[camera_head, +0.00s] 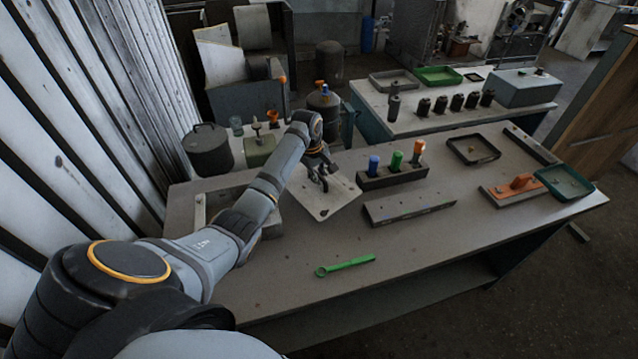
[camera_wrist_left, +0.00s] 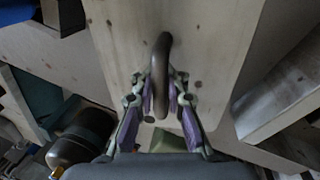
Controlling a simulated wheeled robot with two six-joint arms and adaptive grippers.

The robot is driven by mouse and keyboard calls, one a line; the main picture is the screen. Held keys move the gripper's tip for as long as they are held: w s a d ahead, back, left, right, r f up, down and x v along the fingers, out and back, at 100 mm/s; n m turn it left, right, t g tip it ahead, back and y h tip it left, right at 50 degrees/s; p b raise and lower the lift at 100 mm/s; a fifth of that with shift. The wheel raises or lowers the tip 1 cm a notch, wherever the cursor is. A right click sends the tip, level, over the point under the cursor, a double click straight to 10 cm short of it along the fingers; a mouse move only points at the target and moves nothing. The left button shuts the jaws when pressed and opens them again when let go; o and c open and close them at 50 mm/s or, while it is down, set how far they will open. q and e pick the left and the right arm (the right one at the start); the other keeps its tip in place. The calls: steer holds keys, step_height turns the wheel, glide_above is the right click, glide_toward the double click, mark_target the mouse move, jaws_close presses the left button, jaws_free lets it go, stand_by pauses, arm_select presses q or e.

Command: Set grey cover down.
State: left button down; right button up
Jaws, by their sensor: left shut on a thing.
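The grey cover (camera_head: 338,200) is a pale flat plate with a few dark spots, over the left-middle part of the workbench. My left gripper (camera_head: 323,184) is above it, shut on its curved handle. In the left wrist view the dark handle (camera_wrist_left: 160,75) rises between the two fingers (camera_wrist_left: 161,100), with the cover's face (camera_wrist_left: 205,35) behind it. Whether the cover touches the bench or is just above it I cannot tell. The open grey housing (camera_head: 199,212) is left of the cover, partly hidden by my left arm. My right gripper is not in view.
A block with blue, green and orange-handled tools (camera_head: 394,178) stands right of the cover. A long grey bar (camera_head: 410,207) lies in front of that block. A green wrench (camera_head: 345,265) lies near the front edge.

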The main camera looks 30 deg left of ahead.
mark_target(313, 188)
arm_select(q)
steer(key=shift+w+a+f, duration=0.15)
steer(key=shift+f, duration=0.1)
step_height(313, 188, down, 2)
steer(key=shift+f+p, duration=0.2)
steer(key=shift+p, duration=0.45)
steer(key=shift+f, duration=0.3)
steer(key=c, duration=1.3)
jaws_free()
steer(key=shift+f, duration=0.1)
steer(key=shift+c, duration=0.2)
step_height(313, 188, up, 12)
steer(key=s+b, duration=0.1)
steer(key=s, duration=0.1)
steer(key=shift+s+a, duration=0.15)
steer(key=shift+a, duration=0.2)
